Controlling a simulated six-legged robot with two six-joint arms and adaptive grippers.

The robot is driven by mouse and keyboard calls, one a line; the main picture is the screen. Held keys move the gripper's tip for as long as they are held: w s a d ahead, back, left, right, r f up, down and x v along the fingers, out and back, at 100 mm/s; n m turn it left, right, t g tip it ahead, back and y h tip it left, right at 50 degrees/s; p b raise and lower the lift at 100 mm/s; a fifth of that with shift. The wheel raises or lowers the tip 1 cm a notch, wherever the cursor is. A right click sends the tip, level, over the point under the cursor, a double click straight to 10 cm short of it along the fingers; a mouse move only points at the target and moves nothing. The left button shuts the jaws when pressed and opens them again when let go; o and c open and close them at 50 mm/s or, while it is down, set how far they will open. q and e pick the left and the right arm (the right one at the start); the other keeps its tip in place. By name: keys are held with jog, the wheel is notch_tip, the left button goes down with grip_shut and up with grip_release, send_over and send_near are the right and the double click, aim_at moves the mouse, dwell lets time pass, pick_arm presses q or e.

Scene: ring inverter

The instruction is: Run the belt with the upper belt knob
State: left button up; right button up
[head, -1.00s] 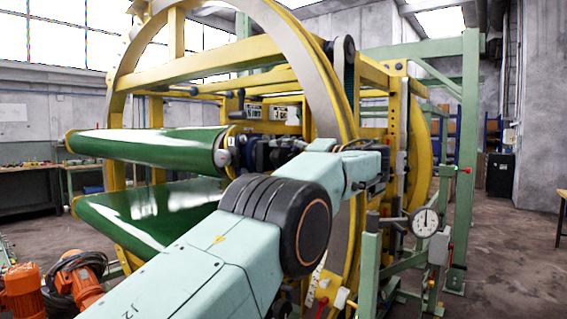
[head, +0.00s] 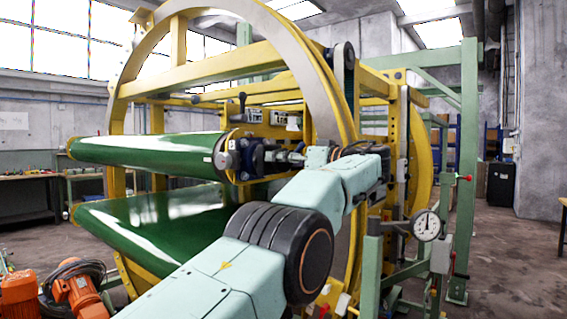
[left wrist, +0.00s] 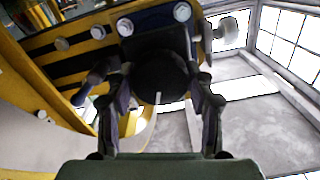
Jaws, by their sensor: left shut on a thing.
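The upper belt knob (left wrist: 160,78) is a dark round knob with a white mark, between the two fingers in the left wrist view. My left gripper (left wrist: 162,100) is shut on it, one dark finger on each side. In the head view my left gripper (head: 287,158) is small and partly hidden by my own wrist, at the blue block (head: 264,160) by the end of the upper green belt (head: 145,149). The knob cannot be made out clearly there. The lower green belt (head: 140,215) slopes below. My right gripper is not in view.
A large yellow and grey ring (head: 300,50) and yellow beams surround the arm. A dial gauge (head: 427,225) stands on a green post at the right. Orange motors (head: 80,290) lie at the lower left. Open floor shows at the far right.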

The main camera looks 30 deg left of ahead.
pick_arm(q)
jog(key=n, duration=0.6)
jog(key=shift+d+f, duration=0.1)
jog(key=shift+f, duration=0.15)
jog(key=shift+n, duration=0.4)
jog(key=o, duration=1.1)
jog(key=shift+d+r, duration=0.2)
jog(key=shift+o, duration=0.4)
jog(key=shift+a, duration=0.1)
jog(key=shift+a, duration=0.15)
jog(key=shift+r, duration=0.1)
